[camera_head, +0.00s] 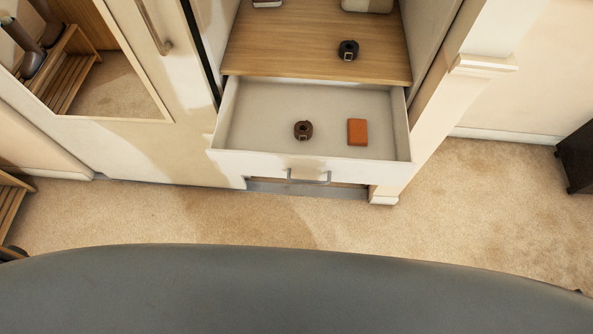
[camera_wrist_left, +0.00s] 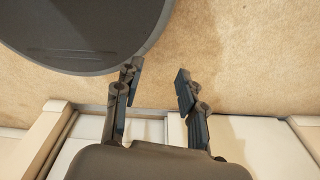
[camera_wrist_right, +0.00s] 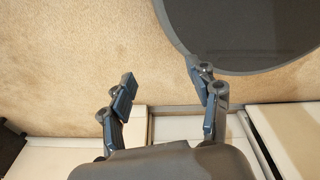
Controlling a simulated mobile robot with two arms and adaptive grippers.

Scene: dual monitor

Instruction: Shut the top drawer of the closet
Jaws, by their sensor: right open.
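The top drawer (camera_head: 250,164) of the closet is pulled well out in the head view, with a metal handle (camera_head: 309,181) on its white front. Inside it lie a rolled brown belt (camera_head: 303,130) and an orange box-like item (camera_head: 357,132), apart from each other. My left gripper (camera_wrist_left: 157,78) is open with nothing between its fingers in the left wrist view. My right gripper (camera_wrist_right: 162,77) is open and empty in the right wrist view. Neither gripper shows in the head view, so their distance to the drawer is unclear.
A wooden shelf (camera_head: 285,50) above the drawer holds a dark rolled belt (camera_head: 348,50). A mirrored closet door (camera_head: 185,130) is left of the drawer. Carpet (camera_head: 180,215) in front is clear. A dark piece of furniture (camera_head: 577,160) stands at the far right.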

